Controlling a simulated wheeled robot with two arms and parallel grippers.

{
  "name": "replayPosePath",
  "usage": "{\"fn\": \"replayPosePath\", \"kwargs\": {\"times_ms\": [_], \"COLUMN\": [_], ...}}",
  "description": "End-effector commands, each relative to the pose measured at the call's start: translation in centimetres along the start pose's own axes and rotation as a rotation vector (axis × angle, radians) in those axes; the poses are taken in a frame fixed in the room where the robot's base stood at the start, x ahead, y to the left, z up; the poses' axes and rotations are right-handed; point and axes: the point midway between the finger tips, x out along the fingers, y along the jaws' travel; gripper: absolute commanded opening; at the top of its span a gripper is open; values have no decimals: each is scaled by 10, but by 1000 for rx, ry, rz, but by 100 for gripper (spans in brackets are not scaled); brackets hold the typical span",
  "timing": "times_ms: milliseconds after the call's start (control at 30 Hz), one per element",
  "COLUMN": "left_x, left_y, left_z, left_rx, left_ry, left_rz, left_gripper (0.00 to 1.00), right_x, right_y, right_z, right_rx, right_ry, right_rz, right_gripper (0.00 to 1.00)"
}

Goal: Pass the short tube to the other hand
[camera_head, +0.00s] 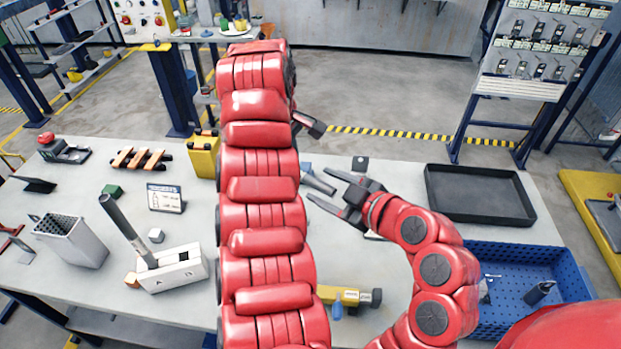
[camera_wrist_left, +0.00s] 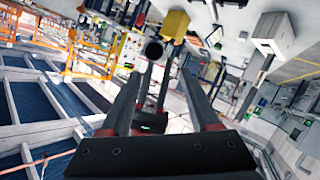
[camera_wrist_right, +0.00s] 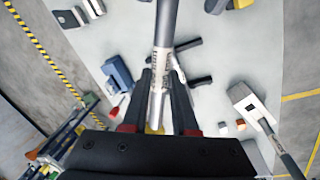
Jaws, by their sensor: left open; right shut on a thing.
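The short tube (camera_head: 319,182) is grey and slim. It emerges from behind a red arm in the head view. In the right wrist view the tube (camera_wrist_right: 161,70) is pale with printed marks and runs from between the fingertips to the top edge. In the left wrist view the tube's round dark end (camera_wrist_left: 153,50) faces the open fingers.
A white block (camera_head: 180,270) holds an upright, tilted dark tube (camera_head: 122,225) at left. A grey perforated bin (camera_head: 75,245) stands further left. A black tray (camera_head: 480,195) and a blue perforated crate (camera_head: 525,262) are at right. A yellow-handled tool (camera_head: 348,297) lies near the front.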

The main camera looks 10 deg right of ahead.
Motion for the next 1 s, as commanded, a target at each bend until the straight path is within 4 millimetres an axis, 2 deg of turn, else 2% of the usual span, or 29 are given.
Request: {"fn": "replayPosePath", "kwargs": {"times_ms": [100,300,467,867,1000], "left_x": [-22,-44,-49,-48,-48], "left_y": [1,0,0,0,0], "left_z": [0,0,0,0,1], "left_rx": [-1,1,1,2,97], "left_ry": [-1,1,1,1,8], "left_rz": [3,1,-1,-2,-7], "left_gripper": [62,62,62,62,62], "right_x": [0,0,0,0,0], "right_y": [0,0,0,0,0], "right_z": [0,0,0,0,0], "right_rx": [0,0,48,455,495], "right_ry": [0,0,-8,-71,-78], "right_rz": [0,0,-1,-1,-1], "right_gripper": [0,0,0,0,0]}}
